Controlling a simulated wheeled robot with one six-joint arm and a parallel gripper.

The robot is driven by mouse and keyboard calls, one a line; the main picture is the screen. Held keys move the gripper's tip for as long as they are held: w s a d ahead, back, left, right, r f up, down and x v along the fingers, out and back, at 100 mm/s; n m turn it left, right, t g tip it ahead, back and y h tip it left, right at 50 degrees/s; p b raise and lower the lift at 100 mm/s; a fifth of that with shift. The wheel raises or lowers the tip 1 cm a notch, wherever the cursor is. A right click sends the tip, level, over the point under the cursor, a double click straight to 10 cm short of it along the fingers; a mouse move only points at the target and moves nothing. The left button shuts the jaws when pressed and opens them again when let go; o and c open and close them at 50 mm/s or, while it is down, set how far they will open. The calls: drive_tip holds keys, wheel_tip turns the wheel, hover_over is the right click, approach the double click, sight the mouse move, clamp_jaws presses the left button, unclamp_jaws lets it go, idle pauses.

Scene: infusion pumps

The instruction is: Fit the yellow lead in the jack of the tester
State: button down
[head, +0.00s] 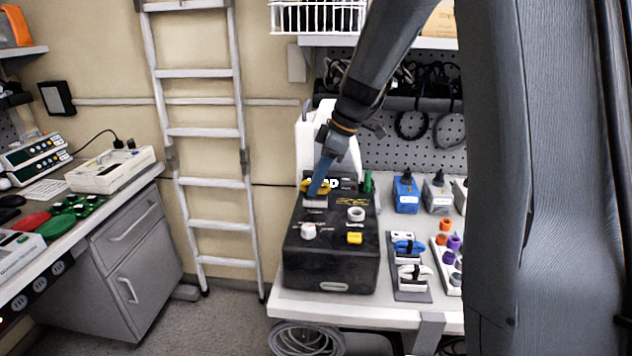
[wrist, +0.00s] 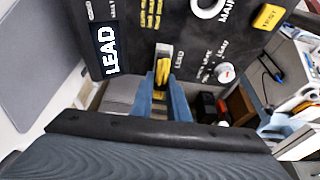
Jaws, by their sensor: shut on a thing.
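The tester (head: 330,275) is a black box on the white bench. Its jack (wrist: 165,48), a pale block beside the word LEAD, is on the top face; it also shows in the head view (head: 315,203). My gripper (head: 320,180) is shut on the yellow lead (head: 308,186) above the far left part of the tester. In the wrist view the blue fingers of my gripper (wrist: 163,88) flank the yellow lead (wrist: 163,70), whose front end meets the jack. I cannot tell how deep it sits. The tester's display (wrist: 109,50) reads LEAD.
The tester top also carries a white knob (head: 308,231), a white ring (head: 356,214) and a yellow button (head: 355,238). To the right are a holder (head: 410,294) with blue and white leads, and blue and grey boxes. A ladder (head: 205,183) leans at left.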

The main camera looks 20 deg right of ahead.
idle(0.3)
drive_tip(key=c, duration=0.8)
unclamp_jaws()
drive_tip(key=shift+r+p, duration=1.85)
drive_tip(key=shift+r, duration=1.65)
drive_tip(key=shift+s, duration=0.1)
